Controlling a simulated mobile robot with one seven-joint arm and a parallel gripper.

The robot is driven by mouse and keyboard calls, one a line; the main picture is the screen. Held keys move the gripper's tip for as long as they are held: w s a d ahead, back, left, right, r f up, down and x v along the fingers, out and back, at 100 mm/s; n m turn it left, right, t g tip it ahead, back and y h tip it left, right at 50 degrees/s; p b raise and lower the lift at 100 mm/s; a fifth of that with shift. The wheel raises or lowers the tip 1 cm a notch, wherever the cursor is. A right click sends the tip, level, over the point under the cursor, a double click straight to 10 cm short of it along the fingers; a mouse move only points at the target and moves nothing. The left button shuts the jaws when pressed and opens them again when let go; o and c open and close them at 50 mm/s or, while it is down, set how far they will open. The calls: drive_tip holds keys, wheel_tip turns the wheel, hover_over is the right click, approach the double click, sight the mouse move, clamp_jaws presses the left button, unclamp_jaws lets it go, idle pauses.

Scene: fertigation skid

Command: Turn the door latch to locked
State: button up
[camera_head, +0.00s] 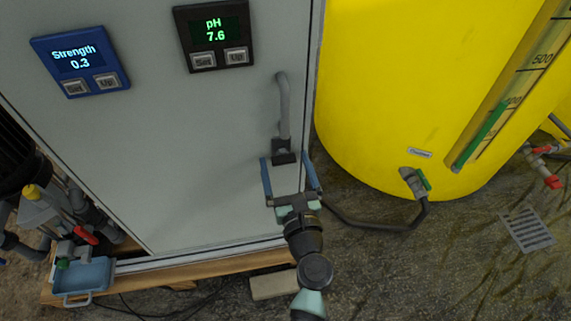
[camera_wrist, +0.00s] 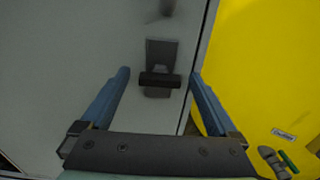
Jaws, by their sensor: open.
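The door latch (camera_head: 283,151) is a small dark piece near the right edge of the grey cabinet door (camera_head: 190,150), just below the grey door handle (camera_head: 283,100). In the wrist view the latch (camera_wrist: 160,80) shows a dark crossbar lying level across a grey backing plate. My gripper (camera_head: 285,158) is open, with its two blue fingers pointing at the door. In the wrist view its fingertips (camera_wrist: 159,73) stand left and right of the latch, with a gap on both sides. I cannot tell how far the fingertips are from the door face.
A blue Strength display (camera_head: 80,62) and a dark pH display (camera_head: 214,36) sit higher on the cabinet. A large yellow tank (camera_head: 400,90) stands close on the right, with a valve (camera_head: 414,182) and hose low down. A blue tray (camera_head: 83,277) is at lower left.

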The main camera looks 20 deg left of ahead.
drive_tip(key=shift+w+a, duration=0.1)
drive_tip(key=shift+w, duration=0.05)
drive_tip(key=c, duration=1.4)
drive_tip(key=shift+n, duration=0.4)
drive_tip(key=n+b, duration=0.1)
drive_tip(key=n, duration=0.3)
drive_tip(key=shift+f+b, duration=0.1)
drive_tip(key=shift+b, duration=0.3)
drive_tip(key=n+b, duration=0.2)
drive_tip(key=n, duration=0.2)
drive_tip(key=shift+a+n, duration=0.1)
drive_tip(key=shift+n, duration=0.2)
drive_tip(key=n+b, duration=0.2)
drive_tip(key=n, duration=0.3)
drive_tip(key=shift+f+b, duration=0.15)
drive_tip(key=shift+b, duration=0.15)
drive_tip(key=shift+n+b, duration=0.8)
drive_tip(key=shift+n, duration=0.9)
